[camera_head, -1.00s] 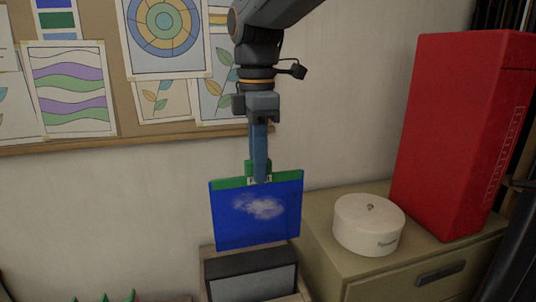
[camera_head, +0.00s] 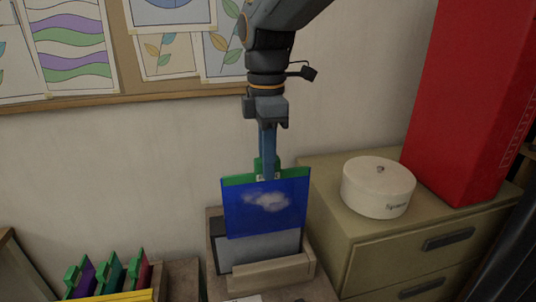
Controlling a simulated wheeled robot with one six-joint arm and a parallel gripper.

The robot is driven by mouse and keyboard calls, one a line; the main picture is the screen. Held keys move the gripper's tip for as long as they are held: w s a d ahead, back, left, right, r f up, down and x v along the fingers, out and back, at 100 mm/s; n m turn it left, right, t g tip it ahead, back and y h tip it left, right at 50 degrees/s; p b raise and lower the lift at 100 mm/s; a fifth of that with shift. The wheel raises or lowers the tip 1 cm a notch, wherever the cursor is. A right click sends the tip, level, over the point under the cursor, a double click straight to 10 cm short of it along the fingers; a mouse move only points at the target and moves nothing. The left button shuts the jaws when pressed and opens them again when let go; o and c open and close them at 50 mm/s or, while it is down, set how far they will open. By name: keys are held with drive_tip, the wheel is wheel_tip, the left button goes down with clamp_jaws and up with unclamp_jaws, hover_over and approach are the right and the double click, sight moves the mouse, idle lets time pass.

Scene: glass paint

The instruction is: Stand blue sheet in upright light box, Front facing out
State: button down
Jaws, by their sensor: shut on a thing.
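The blue sheet (camera_head: 240,210) is a blue pane with a white cloud-like patch and a green strip with a tab along its top edge. My gripper (camera_head: 266,174) is shut on the green tab and holds the sheet upright, patch toward the camera. The light box (camera_head: 270,273) stands below, with a wooden frame, a front ledge and a pale grey panel (camera_head: 262,246). The sheet's lower part covers the upper part of the panel in the picture. I cannot tell whether the sheet touches the box.
At the lower left, several green-topped coloured sheets (camera_head: 108,272) stand in a rack. A white round tin (camera_head: 378,187) and a tall red box (camera_head: 468,100) sit on the drawer cabinet (camera_head: 335,208) at right. A pinboard with drawings (camera_head: 70,50) hangs on the wall.

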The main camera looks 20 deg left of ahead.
sight(266, 212)
wheel_tip(266, 212, down, 14)
drive_tip(key=b, duration=0.8)
drive_tip(key=shift+f, duration=0.1)
drive_tip(key=shift+w+a+f, duration=0.2)
drive_tip(key=shift+w+f, duration=0.05)
drive_tip(key=shift+w, duration=0.1)
idle(0.8)
drive_tip(key=c, duration=1.6)
unclamp_jaws()
drive_tip(key=shift+w, duration=0.1)
drive_tip(key=shift+c, duration=0.2)
drive_tip(key=shift+o, duration=0.4)
drive_tip(key=shift+o, duration=0.2)
drive_tip(key=shift+f, duration=0.1)
drive_tip(key=o, duration=0.5)
drive_tip(key=shift+r, duration=0.2)
